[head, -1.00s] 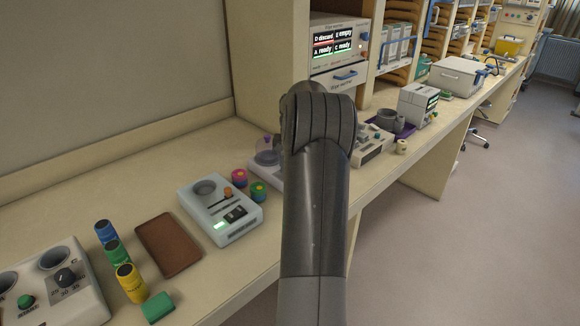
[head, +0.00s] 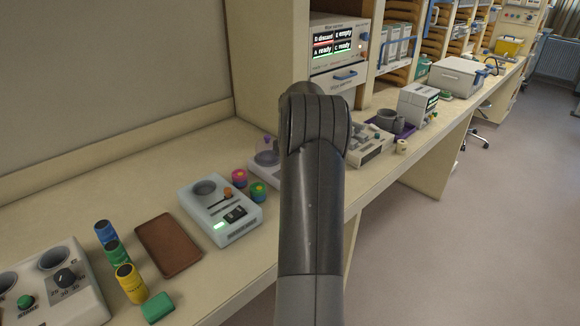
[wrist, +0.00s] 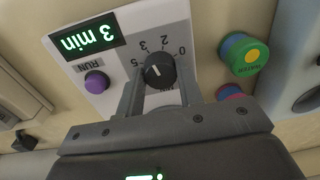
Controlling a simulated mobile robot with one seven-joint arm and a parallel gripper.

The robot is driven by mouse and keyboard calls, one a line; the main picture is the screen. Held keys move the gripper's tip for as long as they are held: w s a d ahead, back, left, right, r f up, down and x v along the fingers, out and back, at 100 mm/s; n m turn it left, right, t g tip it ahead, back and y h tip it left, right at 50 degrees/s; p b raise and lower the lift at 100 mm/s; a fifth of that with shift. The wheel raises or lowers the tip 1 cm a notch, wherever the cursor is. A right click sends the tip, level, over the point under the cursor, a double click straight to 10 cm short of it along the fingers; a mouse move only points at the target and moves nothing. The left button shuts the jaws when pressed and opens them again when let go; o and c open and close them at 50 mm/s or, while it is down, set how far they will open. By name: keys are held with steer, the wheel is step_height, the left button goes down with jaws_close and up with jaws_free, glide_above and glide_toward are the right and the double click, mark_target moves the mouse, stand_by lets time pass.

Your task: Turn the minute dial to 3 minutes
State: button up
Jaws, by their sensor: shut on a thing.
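The minute dial (wrist: 160,70) is a black knob with a white mark, on a pale panel with the numbers 0, 2, 3 and 5 around it in the wrist view. The white mark faces roughly toward the 3. The lit green display (wrist: 87,37) reads "3 min", upside down in this view. My gripper (wrist: 160,88) is shut on the dial, one finger on each side. A purple button (wrist: 97,82) marked RUN is beside the display. In the head view my arm hides the gripper and most of this device.
A green, blue and yellow capped cylinder (wrist: 243,54) stands close beside the panel. In the head view a white device with a slider (head: 222,208), a brown mat (head: 168,245) and several coloured cylinders are on the bench to the left. Bare bench lies behind them.

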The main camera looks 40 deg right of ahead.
steer(key=shift+n, duration=0.9)
steer(key=o, duration=1)
steer(key=shift+c, duration=0.2)
step_height(320, 180, up, 11)
steer(key=shift+d, duration=0.25)
steer(key=shift+w+f, duration=0.1)
